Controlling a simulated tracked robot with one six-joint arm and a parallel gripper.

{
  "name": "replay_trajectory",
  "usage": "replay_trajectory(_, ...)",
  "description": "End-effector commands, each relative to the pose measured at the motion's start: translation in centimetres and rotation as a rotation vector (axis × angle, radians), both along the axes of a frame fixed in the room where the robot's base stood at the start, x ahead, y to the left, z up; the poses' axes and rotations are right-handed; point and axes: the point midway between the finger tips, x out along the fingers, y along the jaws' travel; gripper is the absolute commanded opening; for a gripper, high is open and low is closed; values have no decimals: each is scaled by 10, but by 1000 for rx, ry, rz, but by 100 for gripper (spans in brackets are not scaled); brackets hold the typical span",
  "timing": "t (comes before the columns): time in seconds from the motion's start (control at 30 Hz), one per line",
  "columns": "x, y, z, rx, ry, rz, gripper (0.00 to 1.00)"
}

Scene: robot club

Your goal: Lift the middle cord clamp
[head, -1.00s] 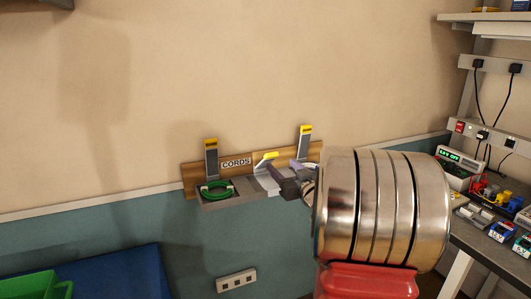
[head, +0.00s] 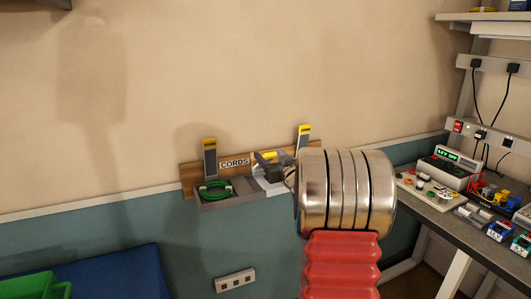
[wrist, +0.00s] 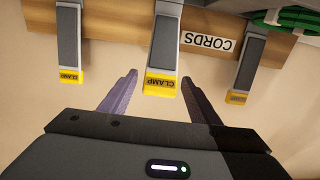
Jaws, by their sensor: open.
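The middle cord clamp (head: 271,155) is a grey lever with a yellow tip on the cord rack. In the head view it sits lower than the two side levers, and my gripper (head: 268,165) partly hides it. In the wrist view, which shows the rack upside down, the middle clamp (wrist: 164,50) lies between the two fingers of my gripper (wrist: 159,78). The jaws are open, with a gap showing on each side of the clamp. The left clamp (head: 210,158) and right clamp (head: 304,135) stand upright.
The wooden rack board (head: 190,180) carries a CORDS label (head: 235,162). A coiled green cord (head: 214,190) lies at its left end. A workbench (head: 447,222) with instruments stands at the right. A blue mat (head: 115,275) and green bin (head: 38,290) are at lower left.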

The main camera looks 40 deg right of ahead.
Motion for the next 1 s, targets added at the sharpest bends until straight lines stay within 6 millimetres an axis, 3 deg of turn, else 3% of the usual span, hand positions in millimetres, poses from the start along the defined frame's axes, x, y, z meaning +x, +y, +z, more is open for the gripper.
replay_trajectory(0.3,35,-10,0,-1,-1,1,56)
replay_trajectory(0.67,39,-12,0,0,0,0,56)
replay_trajectory(1.0,39,-12,0,0,0,-1,34)
